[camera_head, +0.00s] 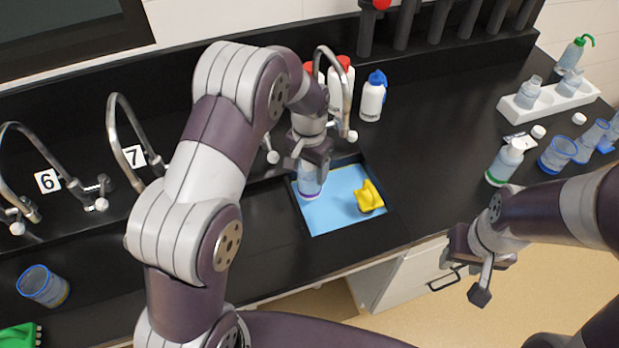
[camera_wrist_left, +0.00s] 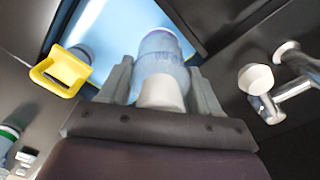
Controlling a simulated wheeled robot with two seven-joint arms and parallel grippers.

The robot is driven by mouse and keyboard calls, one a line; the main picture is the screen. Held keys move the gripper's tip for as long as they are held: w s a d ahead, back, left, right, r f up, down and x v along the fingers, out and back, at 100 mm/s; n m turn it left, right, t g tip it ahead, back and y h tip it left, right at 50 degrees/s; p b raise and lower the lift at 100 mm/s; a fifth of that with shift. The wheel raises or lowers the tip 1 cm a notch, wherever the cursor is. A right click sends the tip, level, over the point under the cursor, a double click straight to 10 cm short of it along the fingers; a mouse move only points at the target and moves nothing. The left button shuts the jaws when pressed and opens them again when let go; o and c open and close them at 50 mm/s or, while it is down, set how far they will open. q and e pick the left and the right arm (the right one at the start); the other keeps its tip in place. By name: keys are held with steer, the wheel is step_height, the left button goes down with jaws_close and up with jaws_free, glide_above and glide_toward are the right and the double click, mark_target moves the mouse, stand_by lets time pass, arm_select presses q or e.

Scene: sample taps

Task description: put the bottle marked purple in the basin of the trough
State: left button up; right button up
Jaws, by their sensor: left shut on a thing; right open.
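The bottle marked purple (camera_head: 309,182) is a pale, translucent bottle with a purple band near its base. My left gripper (camera_head: 311,163) is shut on it, its fingers around the upper part. The left wrist view shows the bottle (camera_wrist_left: 160,60) between the fingers, white cap nearest the camera. The basin of the trough (camera_head: 333,217) has a light blue floor and dark walls. The bottle is over the basin's left back part; I cannot tell whether its base touches the floor. My right gripper (camera_head: 480,272) is open and empty, beyond the counter's front edge.
A yellow object (camera_head: 369,196) is in the basin's right part; it also shows in the left wrist view (camera_wrist_left: 61,71). A curved tap (camera_head: 346,95) and several bottles, one with a blue cap (camera_head: 372,97), stand behind. A white-capped bottle (camera_head: 505,162) stands right.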

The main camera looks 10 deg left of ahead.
mark_target(310, 183)
arm_select(q)
step_height(310, 183, down, 5)
steer(key=shift+f+p, duration=0.1)
steer(key=shift+p, duration=0.3)
steer(key=shift+f, duration=0.3)
steer(key=o, duration=0.9)
steer(key=shift+o, duration=0.2)
